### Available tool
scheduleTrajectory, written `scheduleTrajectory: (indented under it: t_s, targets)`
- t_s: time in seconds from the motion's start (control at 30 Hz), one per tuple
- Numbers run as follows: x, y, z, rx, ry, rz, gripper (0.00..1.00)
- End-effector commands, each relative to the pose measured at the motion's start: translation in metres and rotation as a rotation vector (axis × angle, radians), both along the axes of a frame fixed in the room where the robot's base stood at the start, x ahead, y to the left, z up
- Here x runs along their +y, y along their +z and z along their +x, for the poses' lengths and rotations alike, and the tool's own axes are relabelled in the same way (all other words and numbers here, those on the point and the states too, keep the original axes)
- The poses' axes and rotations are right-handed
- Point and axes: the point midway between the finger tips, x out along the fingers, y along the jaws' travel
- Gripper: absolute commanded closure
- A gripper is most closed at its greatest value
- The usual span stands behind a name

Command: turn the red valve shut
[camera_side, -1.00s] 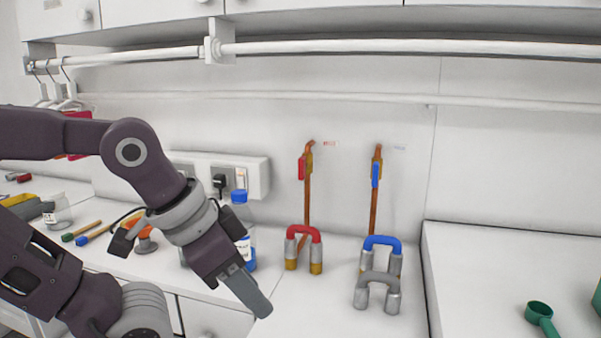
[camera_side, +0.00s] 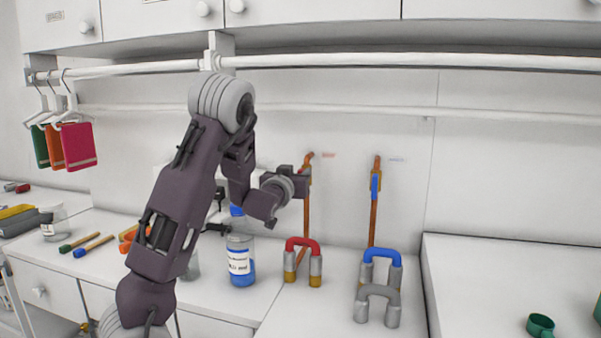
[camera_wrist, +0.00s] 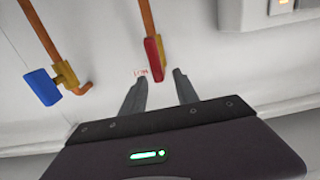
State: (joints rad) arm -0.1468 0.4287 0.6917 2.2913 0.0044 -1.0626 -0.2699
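The red valve has a flat red handle (camera_wrist: 153,60) beside a brass body on a copper pipe (camera_wrist: 145,15), lying roughly along the pipe. In the side view, my gripper covers most of this valve; the copper pipe (camera_side: 306,212) shows below it. My gripper (camera_wrist: 159,76) is open and empty in the wrist view, its two fingers apart, with the end of the red handle just ahead between their tips. I cannot tell whether either finger touches it. In the side view, my gripper (camera_side: 304,180) is at the valve's height on the wall.
A second pipe with a blue handle (camera_side: 376,186) stands to the right; the blue handle (camera_wrist: 42,87) is left in the wrist view. Red (camera_side: 303,243), blue (camera_side: 382,243) and grey (camera_side: 378,291) arched pieces and a blue-filled bottle (camera_side: 240,262) stand below. A rail (camera_side: 400,62) runs overhead.

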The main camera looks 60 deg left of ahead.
Motion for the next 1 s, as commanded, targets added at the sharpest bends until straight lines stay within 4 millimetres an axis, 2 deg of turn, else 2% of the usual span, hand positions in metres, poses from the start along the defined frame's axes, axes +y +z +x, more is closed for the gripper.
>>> scheduleTrajectory:
  t_s: [0.17,0.43,0.47,0.63,1.0]
  targets:
    - [0.017,0.000,0.017,0.001,-0.001,0.000,0.64]
    - [0.019,0.000,0.020,0.001,-0.002,-0.001,0.64]
    - [0.019,0.000,0.020,0.001,-0.002,-0.001,0.68]
    - [0.019,0.000,0.020,0.001,-0.002,-0.002,1.00]
    - [0.018,0.000,0.020,0.019,-0.002,0.015,1.00]
